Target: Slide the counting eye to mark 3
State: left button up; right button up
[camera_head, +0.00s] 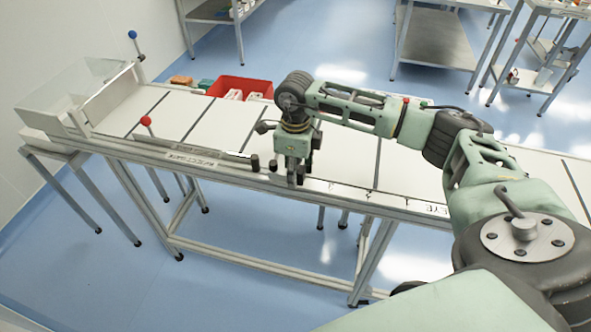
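The long white converter table (205,120) runs from upper left to lower right, with a pale rail along its front edge. The label EYE (437,210) is on that rail, right of my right gripper. My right gripper (296,178) points down at the front rail, near the middle of the table. Small dark upright parts (255,163) stand on the rail just left of it; I cannot tell whether they belong to the counting eye. The fingertips are small and dark, so whether they are open or hold something is unclear. Mark 3 is not readable. My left gripper is out of view.
A red-knobbed lever (146,121) stands at the front rail near the REJECT GATE label (197,160). A blue-knobbed lever (133,35) stands at the far left end, near a clear-walled box (70,85). A red bin (240,86) sits behind the table. The floor in front is clear.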

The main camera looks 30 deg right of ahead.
aim_at(310, 184)
grip_shut()
jog(key=shift+s+d, duration=0.2)
dwell(0.3)
jog(key=shift+s+d, duration=0.9)
jog(key=shift+s, duration=0.1)
jog(key=shift+s+d, duration=0.2)
jog(key=shift+s, duration=0.05)
jog(key=shift+s+d, duration=1.75)
jog(key=shift+s, duration=0.25)
jog(key=shift+o, duration=1.7)
grip_release()
